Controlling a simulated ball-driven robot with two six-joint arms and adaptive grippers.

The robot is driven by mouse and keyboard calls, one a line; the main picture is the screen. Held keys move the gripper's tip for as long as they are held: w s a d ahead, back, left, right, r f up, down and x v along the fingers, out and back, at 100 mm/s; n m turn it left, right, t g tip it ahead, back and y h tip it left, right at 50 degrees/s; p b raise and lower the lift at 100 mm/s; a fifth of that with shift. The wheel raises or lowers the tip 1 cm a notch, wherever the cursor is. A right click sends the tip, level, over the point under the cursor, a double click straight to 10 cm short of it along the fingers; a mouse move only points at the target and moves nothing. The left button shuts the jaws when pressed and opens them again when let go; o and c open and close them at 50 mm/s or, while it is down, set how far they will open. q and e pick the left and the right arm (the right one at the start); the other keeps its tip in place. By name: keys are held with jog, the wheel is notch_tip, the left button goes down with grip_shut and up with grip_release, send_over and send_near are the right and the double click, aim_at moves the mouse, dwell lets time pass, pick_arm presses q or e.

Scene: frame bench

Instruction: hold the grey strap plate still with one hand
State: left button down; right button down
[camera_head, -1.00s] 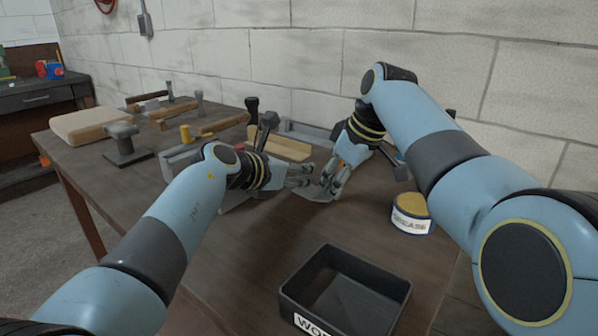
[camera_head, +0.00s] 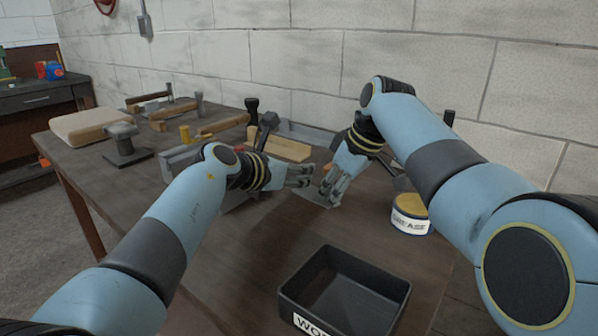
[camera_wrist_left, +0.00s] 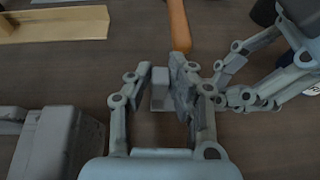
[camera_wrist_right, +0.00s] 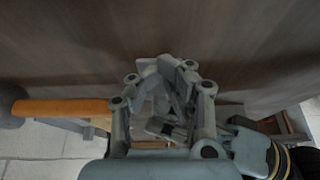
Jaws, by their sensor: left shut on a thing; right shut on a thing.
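The grey strap plate (camera_head: 314,198) is a thin flat piece low over the middle of the bench, mostly hidden by my fingers. My left gripper (camera_head: 307,177) comes in from the left, shut on a grey piece that looks like the plate; this piece also shows between the fingers in the left wrist view (camera_wrist_left: 160,90). My right gripper (camera_head: 327,197) comes down from the back right, close beside the left one, and is shut at the plate. The right wrist view shows grey metal between its fingers (camera_wrist_right: 158,103). Whether the plate touches the bench cannot be told.
A black bin (camera_head: 345,290) stands at the front and a grease tin (camera_head: 410,213) at the right. A wooden piece (camera_head: 287,149) lies behind my grippers. An orange handle (camera_wrist_left: 179,25) lies close by.

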pick_arm(q)
jog(key=shift+f, duration=0.15)
pick_arm(e)
jog(key=shift+s+f, duration=0.3)
jog(key=shift+f, duration=0.2)
pick_arm(q)
jog(key=shift+f, duration=0.1)
pick_arm(e)
jog(key=shift+w+r, duration=0.15)
jog(key=shift+r, duration=1)
jog(key=shift+w+r, duration=0.15)
jog(key=shift+r, duration=2.95)
pick_arm(q)
jog(key=c, duration=1.1)
grip_release()
jog(key=shift+w, duration=0.1)
jog(key=shift+c, duration=0.2)
